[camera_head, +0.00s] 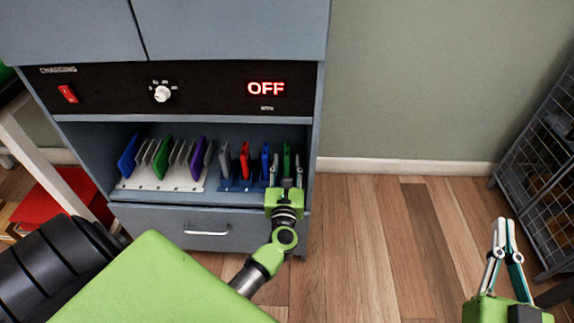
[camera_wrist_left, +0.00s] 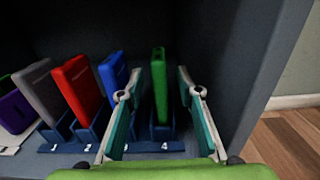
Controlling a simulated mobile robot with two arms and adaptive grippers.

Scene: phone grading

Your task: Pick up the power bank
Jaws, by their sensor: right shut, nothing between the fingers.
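A blue rack (camera_wrist_left: 75,145) with slots numbered 1 to 4 holds thick upright blocks that look like power banks. They are grey (camera_wrist_left: 38,88), red (camera_wrist_left: 78,88), blue (camera_wrist_left: 113,75) and green (camera_wrist_left: 159,85). The green one stands in slot 4 and also shows in the head view (camera_head: 286,160). My left gripper (camera_head: 286,168) is open, its fingers on either side of the green power bank with gaps visible; its fingers also show in the left wrist view (camera_wrist_left: 157,88). My right gripper (camera_head: 504,222) is shut and empty, far right over the floor.
The racks stand inside a grey-blue charging cabinet (camera_head: 215,216) whose display (camera_head: 266,88) reads OFF. A white rack (camera_head: 160,184) left of the blue one holds several slim devices. The cabinet's right wall (camera_wrist_left: 262,75) is close beside my left gripper. A wire shelf (camera_head: 540,160) stands right.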

